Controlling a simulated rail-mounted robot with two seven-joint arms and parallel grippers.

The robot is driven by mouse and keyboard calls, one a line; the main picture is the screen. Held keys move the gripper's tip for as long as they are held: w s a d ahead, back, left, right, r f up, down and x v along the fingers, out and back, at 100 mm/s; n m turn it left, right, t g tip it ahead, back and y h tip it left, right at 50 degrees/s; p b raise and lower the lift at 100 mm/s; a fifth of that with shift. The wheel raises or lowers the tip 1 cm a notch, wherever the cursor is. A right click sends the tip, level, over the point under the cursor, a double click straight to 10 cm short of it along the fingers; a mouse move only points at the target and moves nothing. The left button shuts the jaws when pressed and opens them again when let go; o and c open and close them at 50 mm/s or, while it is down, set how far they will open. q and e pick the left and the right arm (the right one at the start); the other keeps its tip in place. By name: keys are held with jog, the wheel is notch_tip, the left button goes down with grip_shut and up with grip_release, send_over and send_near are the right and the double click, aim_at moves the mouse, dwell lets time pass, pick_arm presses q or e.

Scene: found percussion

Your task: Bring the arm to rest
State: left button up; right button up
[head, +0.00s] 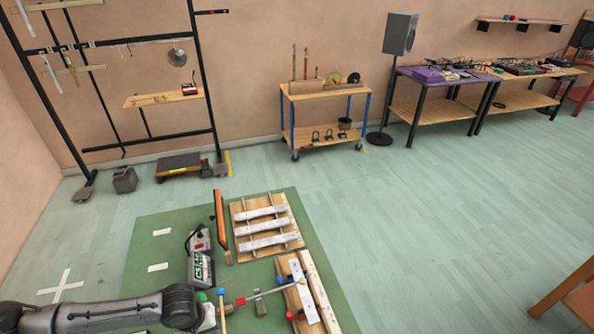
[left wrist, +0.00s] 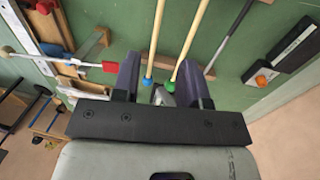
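My left arm comes in from the lower left in the head view. Its gripper (head: 212,312) is low over the green mat. In the left wrist view the fingers of the left gripper (left wrist: 160,85) stand apart, with no object clearly held. Two pale sticks, one with a blue tip (left wrist: 147,82) and one with a green tip (left wrist: 172,85), show between and beyond the fingers; contact cannot be told. A red-headed mallet (head: 240,301) lies beside the gripper, its head close to one finger in the wrist view (left wrist: 110,67). My right gripper is not in view.
A wooden frame with metal bars (head: 265,240) and a second wooden piece (head: 325,290) lie on the mat (head: 150,225). A device with a display (head: 200,268) is close to the arm. A trolley (head: 325,90) and a black rack (head: 205,80) stand behind. The right floor is mostly clear.

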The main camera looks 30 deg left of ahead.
pick_arm(q)
notch_tip(320, 180, up, 4)
jog(key=w+d+m+t+y, duration=0.1)
jog(key=m+t+y, duration=0.1)
jog(key=m, duration=0.7)
jog(key=w+r+m+t+y, duration=0.1)
jog(key=m+y, duration=0.2)
jog(key=m, duration=0.6)
jog(key=s+d+f+n+g+h, duration=0.1)
jog(key=s+d+f+n+h, duration=0.15)
jog(key=s+d, duration=0.45)
jog(key=s+d+f+n+h, duration=0.1)
jog(key=s+d+n+h, duration=0.2)
jog(key=d, duration=0.7)
notch_tip(320, 180, up, 22)
jog(key=y+p, duration=0.1)
jog(key=p, duration=2.1)
jog(key=shift+s+a, duration=0.3)
jog(key=shift+s, duration=0.05)
jog(key=shift+y, duration=0.25)
